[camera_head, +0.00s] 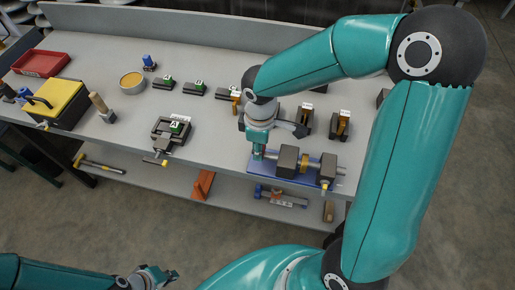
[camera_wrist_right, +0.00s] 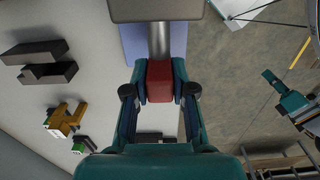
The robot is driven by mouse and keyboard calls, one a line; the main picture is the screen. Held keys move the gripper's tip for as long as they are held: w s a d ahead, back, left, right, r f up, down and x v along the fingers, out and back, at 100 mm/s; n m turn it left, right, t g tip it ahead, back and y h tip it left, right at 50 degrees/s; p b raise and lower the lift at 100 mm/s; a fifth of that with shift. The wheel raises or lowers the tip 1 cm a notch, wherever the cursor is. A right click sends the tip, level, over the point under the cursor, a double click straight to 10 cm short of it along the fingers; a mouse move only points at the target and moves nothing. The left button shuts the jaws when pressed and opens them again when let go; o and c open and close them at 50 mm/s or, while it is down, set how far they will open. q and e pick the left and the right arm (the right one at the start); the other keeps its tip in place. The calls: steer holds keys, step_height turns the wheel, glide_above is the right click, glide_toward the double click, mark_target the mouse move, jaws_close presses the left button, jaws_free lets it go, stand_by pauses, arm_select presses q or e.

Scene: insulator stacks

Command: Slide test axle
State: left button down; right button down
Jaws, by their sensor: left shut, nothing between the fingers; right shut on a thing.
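The test axle is a silver shaft running through the dark blocks of a fixture on a blue plate (camera_head: 262,180) at the bench's front edge. Its bare shaft (camera_wrist_right: 160,42) and red end grip (camera_wrist_right: 159,80) show in the right wrist view. My right gripper (camera_head: 257,153) is at the left end of the fixture, and in the wrist view (camera_wrist_right: 160,92) its fingers are shut around the red grip. The left dark block (camera_head: 287,161) and right dark block (camera_head: 326,166) have a brass-coloured piece (camera_head: 304,163) between them. My left gripper (camera_head: 158,275) is shut and empty, low in front of the bench.
A dark clamp-like fixture (camera_head: 170,133) with a label stands left of the blue plate. Small labelled blocks line the back. A yellow-lidded box (camera_head: 57,99), red tray (camera_head: 41,63) and round tin (camera_head: 132,82) are at left. A lower shelf (camera_head: 228,193) holds tools.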

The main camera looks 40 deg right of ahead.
steer(key=shift+w+a, duration=0.45)
steer(key=shift+w, duration=0.1)
steer(key=c, duration=1)
jaws_free()
steer(key=shift+o, duration=0.2)
steer(key=shift+r, duration=0.1)
step_height(320, 180, up, 12)
